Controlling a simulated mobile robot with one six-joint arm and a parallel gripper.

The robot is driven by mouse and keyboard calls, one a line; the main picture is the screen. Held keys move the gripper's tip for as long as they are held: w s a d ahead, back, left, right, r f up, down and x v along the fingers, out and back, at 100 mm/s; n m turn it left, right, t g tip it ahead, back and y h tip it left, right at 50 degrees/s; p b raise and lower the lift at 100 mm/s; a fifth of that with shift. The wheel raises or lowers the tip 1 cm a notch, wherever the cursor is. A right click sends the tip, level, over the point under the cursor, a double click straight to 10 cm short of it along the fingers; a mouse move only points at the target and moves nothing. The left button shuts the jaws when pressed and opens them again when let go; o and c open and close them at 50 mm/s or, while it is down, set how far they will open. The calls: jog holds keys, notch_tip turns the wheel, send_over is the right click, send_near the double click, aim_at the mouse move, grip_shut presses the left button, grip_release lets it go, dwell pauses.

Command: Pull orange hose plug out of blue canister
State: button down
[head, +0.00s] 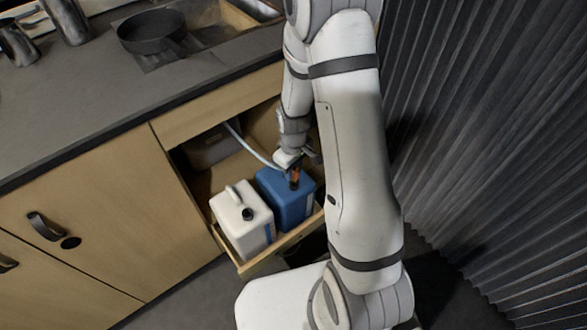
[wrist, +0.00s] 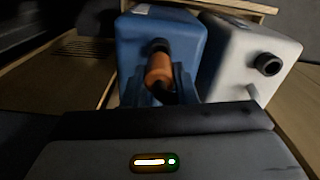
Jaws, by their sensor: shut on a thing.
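The blue canister (head: 286,203) stands in the pulled-out drawer, and its top fills the upper middle of the wrist view (wrist: 190,32). The orange hose plug (wrist: 158,70) is at the black neck (wrist: 160,45) of the canister. It overlaps the neck in the wrist view, and I cannot tell how deep it sits. My gripper (wrist: 158,84) is shut on the plug, one finger on each side. In the head view the plug (head: 295,178) shows just below my gripper (head: 296,165). A pale hose (head: 248,146) runs from the cabinet towards the plug.
A white canister (head: 241,220) with a black cap stands close beside the blue one. The wooden drawer front (head: 284,246) borders both. The worktop (head: 90,95) overhangs the drawer at the back, and a dark pleated curtain (head: 470,130) hangs at the right.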

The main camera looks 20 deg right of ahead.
jog(key=shift+r, duration=0.1)
jog(key=shift+r+p, duration=1.1)
jog(key=shift+r, duration=0.35)
